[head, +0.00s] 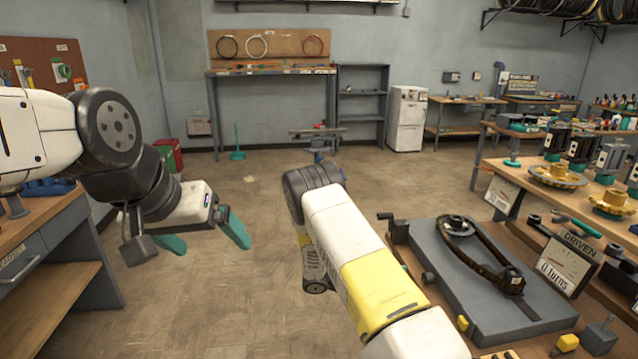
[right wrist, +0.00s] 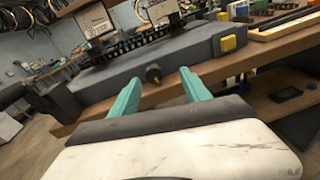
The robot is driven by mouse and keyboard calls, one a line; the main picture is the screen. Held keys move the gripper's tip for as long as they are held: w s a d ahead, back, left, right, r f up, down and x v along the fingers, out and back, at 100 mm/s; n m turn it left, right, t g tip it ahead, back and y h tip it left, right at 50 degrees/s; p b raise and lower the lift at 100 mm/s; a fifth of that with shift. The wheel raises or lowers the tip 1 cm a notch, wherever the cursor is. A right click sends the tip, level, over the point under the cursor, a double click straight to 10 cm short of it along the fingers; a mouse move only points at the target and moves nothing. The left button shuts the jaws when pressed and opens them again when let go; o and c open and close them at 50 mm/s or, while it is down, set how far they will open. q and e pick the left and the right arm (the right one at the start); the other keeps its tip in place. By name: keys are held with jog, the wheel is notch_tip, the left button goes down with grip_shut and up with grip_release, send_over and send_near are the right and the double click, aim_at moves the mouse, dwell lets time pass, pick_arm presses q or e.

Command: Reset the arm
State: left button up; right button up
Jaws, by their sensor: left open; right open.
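My left arm comes in from the left in the head view. Its gripper (head: 205,238) points down and is open, with two teal fingers apart and nothing between them, over bare floor. My right arm (head: 372,290), white with a yellow band, crosses the lower middle of the head view; I cannot make out its gripper there. In the right wrist view my right gripper (right wrist: 160,78) is open and empty. Its teal fingers point at the side of a grey fixture block (right wrist: 200,52) with a dark round knob (right wrist: 153,73). I cannot tell whether they touch it.
In the head view the grey fixture plate (head: 470,285) bears a dark chain (head: 490,265) on a bench at right. A wooden bench (head: 50,280) is at left. Open floor (head: 240,290) lies between the benches.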

jog(key=s+a+r+m+t+y, duration=0.2)
jog(key=s+a+r+m+y, duration=0.2)
jog(key=s+r, duration=0.4)
jog(key=s+a+r+m+t+y, duration=0.2)
jog(key=s+a+r+m+y, duration=0.3)
jog(key=r, duration=0.8)
jog(key=s+a+r+m+t+y, duration=0.2)
jog(key=s+a+r+m+y, duration=0.2)
jog(key=s+r+m+y, duration=0.3)
jog(key=s+r+y, duration=0.3)
jog(key=s+r, duration=0.1)
jog(key=shift+s+a+r, duration=0.15)
jog(key=shift+a, duration=0.15)
